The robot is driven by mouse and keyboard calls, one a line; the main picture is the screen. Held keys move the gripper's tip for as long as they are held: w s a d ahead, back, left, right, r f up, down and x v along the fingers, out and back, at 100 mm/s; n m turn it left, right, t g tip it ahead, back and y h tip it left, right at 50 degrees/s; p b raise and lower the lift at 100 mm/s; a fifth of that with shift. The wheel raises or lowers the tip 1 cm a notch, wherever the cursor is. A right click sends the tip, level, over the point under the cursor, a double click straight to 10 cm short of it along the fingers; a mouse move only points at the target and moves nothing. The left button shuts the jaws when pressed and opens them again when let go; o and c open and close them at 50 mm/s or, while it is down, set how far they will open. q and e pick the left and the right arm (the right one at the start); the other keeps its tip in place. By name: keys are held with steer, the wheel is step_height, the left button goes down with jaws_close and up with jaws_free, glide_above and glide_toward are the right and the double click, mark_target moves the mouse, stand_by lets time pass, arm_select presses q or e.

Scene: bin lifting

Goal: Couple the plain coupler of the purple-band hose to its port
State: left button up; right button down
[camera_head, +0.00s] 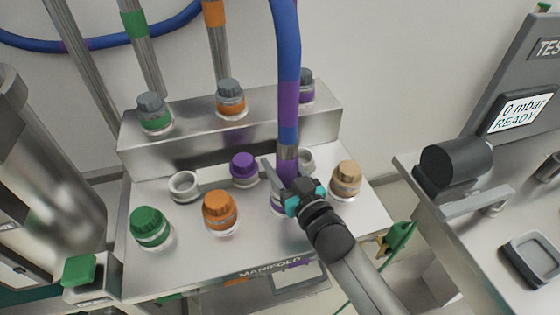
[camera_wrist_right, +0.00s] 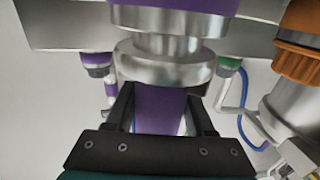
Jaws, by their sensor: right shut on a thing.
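The blue hose (camera_head: 287,30) with a purple band (camera_head: 288,98) comes down from the top of the head view to a coupler (camera_head: 288,170) with a metal neck and purple body. My right gripper (camera_head: 283,186) is shut on this coupler, which stands roughly upright over the front right of the manifold (camera_head: 160,265). In the right wrist view the purple body (camera_wrist_right: 160,110) is between the fingers, beside metal rings (camera_wrist_right: 165,65). The gripper hides much of the spot below the coupler, so I cannot tell whether it is seated. My left gripper is out of view.
Close by are an orange-capped port (camera_head: 220,212), a tan-capped port (camera_head: 346,180), a green-capped port (camera_head: 150,227) and a purple cap (camera_head: 243,165). Grey-topped fittings stand on the rear step (camera_head: 190,140). A display (camera_head: 522,113) at right reads "0 mbar READY".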

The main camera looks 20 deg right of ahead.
steer(key=shift+f, duration=0.55)
stand_by(0.9)
steer(key=shift+c, duration=0.9)
jaws_free()
steer(key=shift+f, duration=0.1)
steer(key=shift+s, duration=0.1)
steer(key=v, duration=1.5)
